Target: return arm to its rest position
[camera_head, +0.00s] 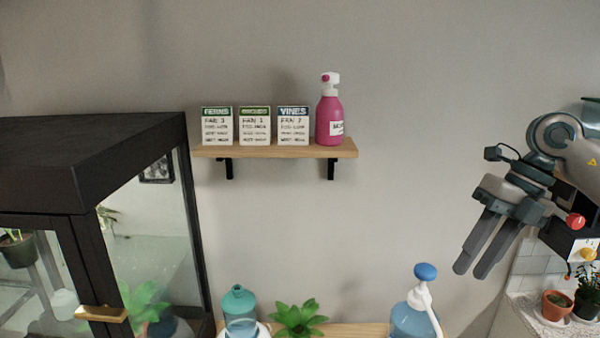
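My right gripper (473,268) is at the right side of the head view, in front of the grey wall. Its two dark fingers point down and to the left. There is a gap between them with nothing in it, so it is open and empty. It touches nothing that I can see. My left gripper is not in view.
A wall shelf (345,150) holds three cards and a pink spray bottle (329,120). A dark-framed glass cabinet (90,150) stands at left. Below are a teal bottle (238,302), a green plant (298,317) and a blue-topped pump bottle (414,318). Potted plants (557,305) stand lower right.

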